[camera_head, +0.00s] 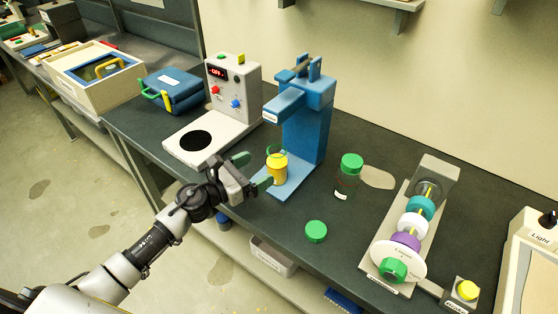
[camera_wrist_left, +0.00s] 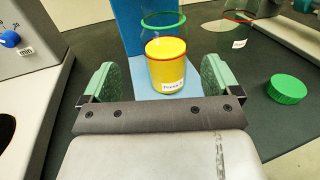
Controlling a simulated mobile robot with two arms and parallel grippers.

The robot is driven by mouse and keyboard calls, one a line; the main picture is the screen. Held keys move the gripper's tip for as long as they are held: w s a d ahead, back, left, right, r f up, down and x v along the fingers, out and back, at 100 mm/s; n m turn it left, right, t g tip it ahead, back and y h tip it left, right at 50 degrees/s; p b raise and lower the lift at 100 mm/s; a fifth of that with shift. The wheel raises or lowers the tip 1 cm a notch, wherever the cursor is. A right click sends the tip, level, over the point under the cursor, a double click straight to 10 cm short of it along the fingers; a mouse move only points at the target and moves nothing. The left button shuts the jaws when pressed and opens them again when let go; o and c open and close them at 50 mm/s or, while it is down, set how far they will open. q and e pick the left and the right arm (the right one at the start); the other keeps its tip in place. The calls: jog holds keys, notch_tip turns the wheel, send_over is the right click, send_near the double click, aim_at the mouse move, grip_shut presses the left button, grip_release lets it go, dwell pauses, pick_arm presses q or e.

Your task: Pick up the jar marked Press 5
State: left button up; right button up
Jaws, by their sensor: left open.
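A small yellow jar (camera_head: 278,175) with a white label stands upright on the base of the blue press (camera_head: 305,135); it also shows in the left wrist view (camera_wrist_left: 165,70). Its label looks like "Press" and a number too small to read surely. A clear ring with a green rim (camera_wrist_left: 163,20) is just above or behind the jar. My left gripper (camera_head: 251,171) is open and empty, with its green fingers to either side in front of the jar, apart from it. My right gripper is not in view.
Right of the press stand a green-lidded clear jar (camera_head: 347,178) and a loose green lid (camera_head: 316,231). A grey control unit with a plate (camera_head: 205,135) is on the left. A screw-expeller stand (camera_head: 408,225) is at the right. The bench's front edge is close.

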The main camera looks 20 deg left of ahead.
aim_at(268, 167)
pick_arm(q)
jog(key=shift+w+d, duration=0.35)
jog(key=shift+w, duration=0.1)
jog(key=shift+w+d, duration=0.15)
jog(key=shift+w, duration=0.05)
jog(key=x, duration=0.1)
jog(key=p+x, duration=0.1)
jog(key=x, duration=0.2)
jog(key=shift+d+f, duration=0.3)
jog(key=shift+d, duration=0.1)
jog(key=shift+w+d+f, duration=0.1)
jog(key=shift+w+d, duration=0.15)
jog(key=shift+w, duration=0.1)
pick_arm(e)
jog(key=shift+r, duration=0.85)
pick_arm(q)
jog(key=c, duration=1.2)
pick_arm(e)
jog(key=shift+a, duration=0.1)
